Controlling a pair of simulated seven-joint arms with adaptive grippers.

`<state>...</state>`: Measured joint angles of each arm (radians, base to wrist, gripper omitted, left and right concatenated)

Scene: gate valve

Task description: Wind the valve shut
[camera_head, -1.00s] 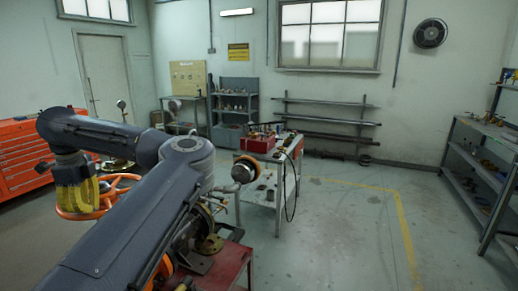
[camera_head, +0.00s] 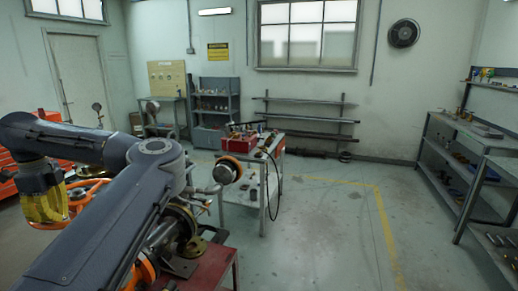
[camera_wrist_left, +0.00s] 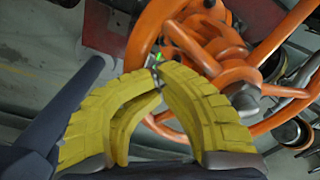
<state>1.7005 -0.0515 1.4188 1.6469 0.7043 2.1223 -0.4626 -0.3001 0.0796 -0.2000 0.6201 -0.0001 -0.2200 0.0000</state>
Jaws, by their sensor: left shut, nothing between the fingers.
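The orange valve handwheel (camera_head: 92,184) shows at the left of the head view, partly hidden behind my left arm and gripper. In the wrist view the handwheel (camera_wrist_left: 232,72) fills the upper right, with its rim, spokes and hub in sight. My left gripper (camera_head: 46,208) has yellow ribbed fingers and is at the wheel's left side. In the wrist view its fingertips (camera_wrist_left: 157,76) meet with nothing between them, overlapping the wheel's rim and spokes. I cannot tell whether they touch it. My right gripper is out of view.
A red bench (camera_head: 212,268) with flanged pipe parts stands beneath my arm. A grey work cart (camera_head: 246,196) with a red box is beyond it. Shelves (camera_head: 462,165) line the right wall. The floor in the middle and right is clear.

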